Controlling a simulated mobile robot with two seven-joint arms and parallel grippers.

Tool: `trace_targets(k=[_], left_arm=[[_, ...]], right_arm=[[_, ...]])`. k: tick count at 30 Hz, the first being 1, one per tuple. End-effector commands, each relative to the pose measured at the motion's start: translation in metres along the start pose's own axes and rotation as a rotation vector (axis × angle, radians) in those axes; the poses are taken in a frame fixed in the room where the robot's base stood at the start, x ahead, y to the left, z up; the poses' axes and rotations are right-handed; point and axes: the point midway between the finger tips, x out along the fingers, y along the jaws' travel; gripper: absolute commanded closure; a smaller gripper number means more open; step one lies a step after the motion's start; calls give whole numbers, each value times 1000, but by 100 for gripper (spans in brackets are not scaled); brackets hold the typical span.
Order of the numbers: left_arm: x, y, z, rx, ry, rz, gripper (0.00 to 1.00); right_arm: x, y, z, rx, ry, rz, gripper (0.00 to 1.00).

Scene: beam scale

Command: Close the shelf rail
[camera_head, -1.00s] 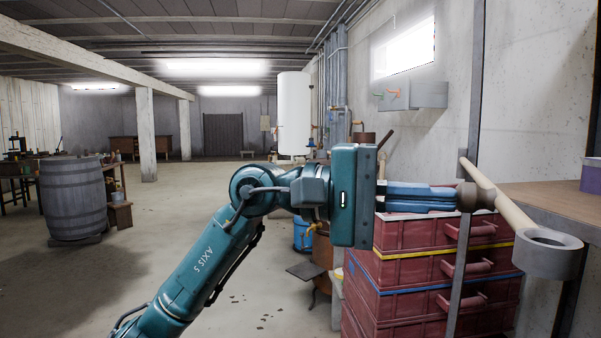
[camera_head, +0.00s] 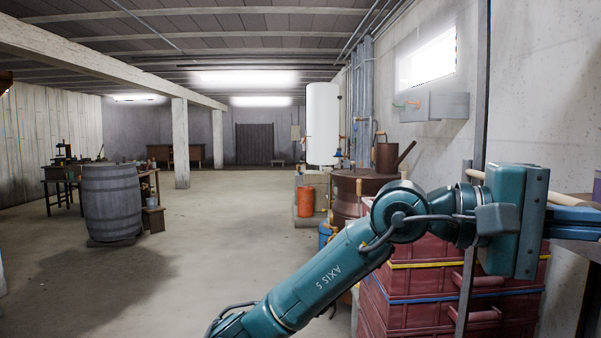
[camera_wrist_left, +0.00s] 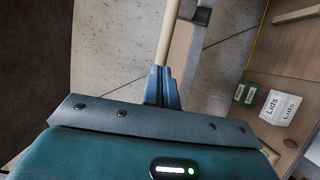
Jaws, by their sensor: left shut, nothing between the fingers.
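The pale wooden rail (camera_head: 562,199) shows at the right of the head view, running from the grey upright post (camera_head: 480,90) towards the right, partly behind my left gripper (camera_head: 588,218). The gripper points right, its tips at the picture's edge. In the left wrist view, its shut fingers (camera_wrist_left: 162,75) hold nothing, and the rail (camera_wrist_left: 168,35) runs up from just beyond the tips. I cannot tell whether they touch. The rail's far end is hidden in the head view. My right gripper is not in view.
Stacked red crates (camera_head: 415,310) stand below my left arm. A white label reading "Lids" (camera_wrist_left: 281,107) shows at the right of the wrist view. A barrel (camera_head: 112,203) stands on the left, and the middle floor is clear.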

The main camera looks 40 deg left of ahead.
Motion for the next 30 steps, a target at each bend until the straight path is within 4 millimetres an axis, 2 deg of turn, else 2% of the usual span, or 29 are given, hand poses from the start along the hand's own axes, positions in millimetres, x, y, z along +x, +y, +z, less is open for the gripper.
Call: trace_targets(k=[3,10,30], left_arm=[[20,2,-3,-1,-1,1,100],[38,0,-8,-1,2,1,100],[41,0,-9,-1,2,1,100]], right_arm=[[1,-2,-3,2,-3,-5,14],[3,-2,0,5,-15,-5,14],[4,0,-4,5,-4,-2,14]])
